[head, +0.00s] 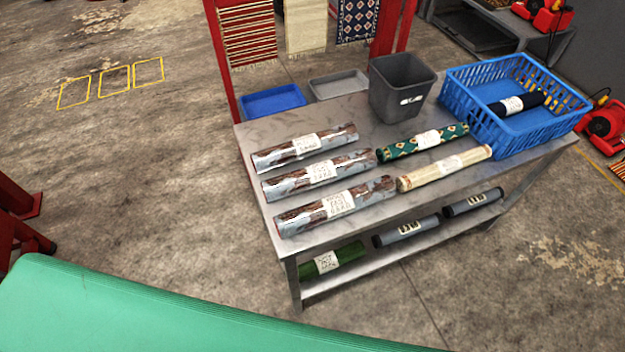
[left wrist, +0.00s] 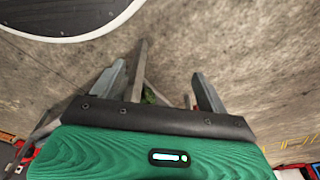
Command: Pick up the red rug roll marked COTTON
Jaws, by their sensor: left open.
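No plainly red roll shows on the steel table (head: 365,112). Three rolls with mottled reddish-brown and grey wrapping lie side by side at its left: a back roll (head: 270,160), a middle roll (head: 282,186) and a front roll (head: 295,222). Each bears a white label whose small print I cannot read for certain. My left gripper (left wrist: 158,88) shows only in the left wrist view, with its fingers apart and nothing between them. It is out of the head view, so its distance from the rolls cannot be told. My right gripper is in neither view.
A green patterned roll (head: 395,150) and a cream roll (head: 420,178) lie right of these. A grey bin (head: 400,88) and a blue crate (head: 462,105) holding a dark roll (head: 532,100) stand behind. The lower shelf (head: 350,280) holds a green roll (head: 350,254) and two grey rolls.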

